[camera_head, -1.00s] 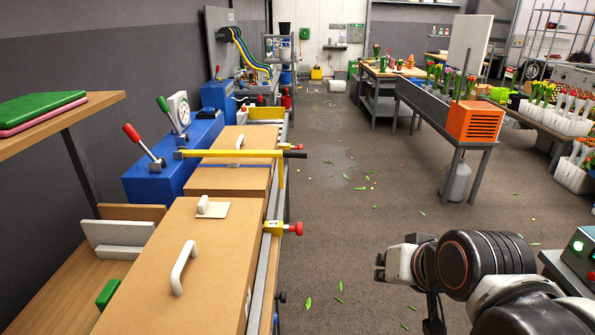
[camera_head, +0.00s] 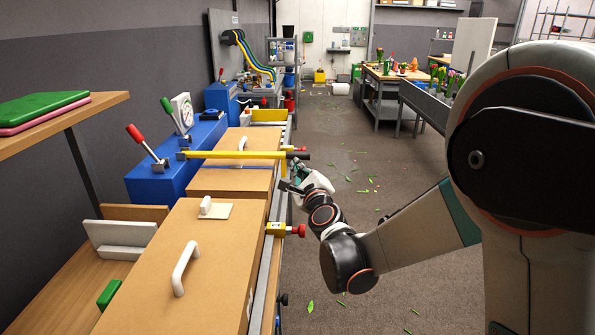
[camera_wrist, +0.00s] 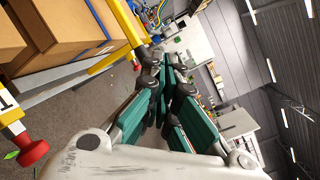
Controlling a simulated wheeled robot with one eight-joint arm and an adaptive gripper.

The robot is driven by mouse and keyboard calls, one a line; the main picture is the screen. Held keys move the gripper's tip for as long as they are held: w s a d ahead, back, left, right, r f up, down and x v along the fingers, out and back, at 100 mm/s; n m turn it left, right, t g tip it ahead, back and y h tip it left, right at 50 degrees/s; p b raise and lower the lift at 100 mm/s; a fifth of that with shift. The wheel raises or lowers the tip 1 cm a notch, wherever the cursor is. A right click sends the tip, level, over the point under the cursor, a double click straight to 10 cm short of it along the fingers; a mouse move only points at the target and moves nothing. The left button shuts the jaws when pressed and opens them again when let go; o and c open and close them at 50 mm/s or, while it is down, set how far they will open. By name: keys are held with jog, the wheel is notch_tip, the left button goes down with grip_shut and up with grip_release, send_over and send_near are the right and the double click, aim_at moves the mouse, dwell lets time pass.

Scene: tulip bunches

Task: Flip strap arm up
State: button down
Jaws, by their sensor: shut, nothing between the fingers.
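The yellow strap arm (camera_head: 235,155) lies level across the cardboard box, running from the blue unit on the left to a black handle end (camera_head: 298,155) past the box's right side. In the wrist view the yellow bar (camera_wrist: 124,20) runs down toward my fingertips. My gripper (camera_head: 286,186) is shut and empty, just below the black end, beside the box's right side. In the wrist view, the gripper's teal fingers (camera_wrist: 163,62) are together near the bar's end; I cannot tell whether they touch it.
The blue unit (camera_head: 170,165) with red and green levers stands left of the boxes. A nearer box (camera_head: 215,250) has a white handle. A red knob (camera_head: 298,230) sticks out at the rail. The aisle floor is clear apart from scattered leaves.

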jog(key=w+f+m+h, duration=0.2)
jog(key=f+m, duration=0.4)
jog(key=f, duration=0.1)
jog(key=w+f+m+t+h, duration=0.1)
jog(key=w+f+m+h, duration=0.1)
jog(key=f+m, duration=0.4)
jog(key=shift+a+f+m+h+b, duration=0.3)
jog(key=shift+a+f+h+b, duration=0.05)
jog(key=shift+h, duration=0.05)
jog(key=shift+w, duration=0.15)
